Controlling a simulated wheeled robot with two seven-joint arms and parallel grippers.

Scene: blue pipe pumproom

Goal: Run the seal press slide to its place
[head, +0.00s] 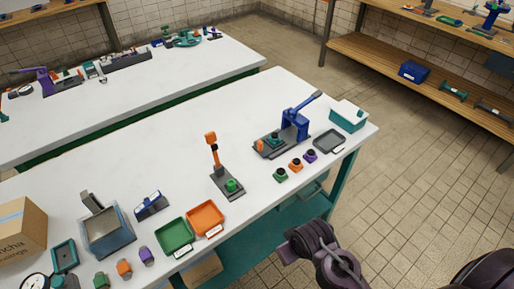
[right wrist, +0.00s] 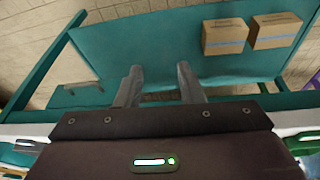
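The blue seal press (head: 296,122) stands near the right end of the white front table, with its lever raised up and to the right. Its dark base carries a teal block (head: 274,140), and an orange knob (head: 259,146) sits at the base's left end. I cannot tell exactly how far along the base the slide is. My right gripper (right wrist: 158,72) shows in the right wrist view with its two grey fingers apart and nothing between them. It points at the teal lower shelf, away from the press. My left gripper is not in view.
Green, orange and purple small parts (head: 296,165) stand in front of the press. A grey tray (head: 329,141) and a teal-and-white box (head: 348,115) are to its right. An orange-topped lever stand (head: 212,150) is to its left. Cardboard boxes (right wrist: 225,37) sit on the lower shelf.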

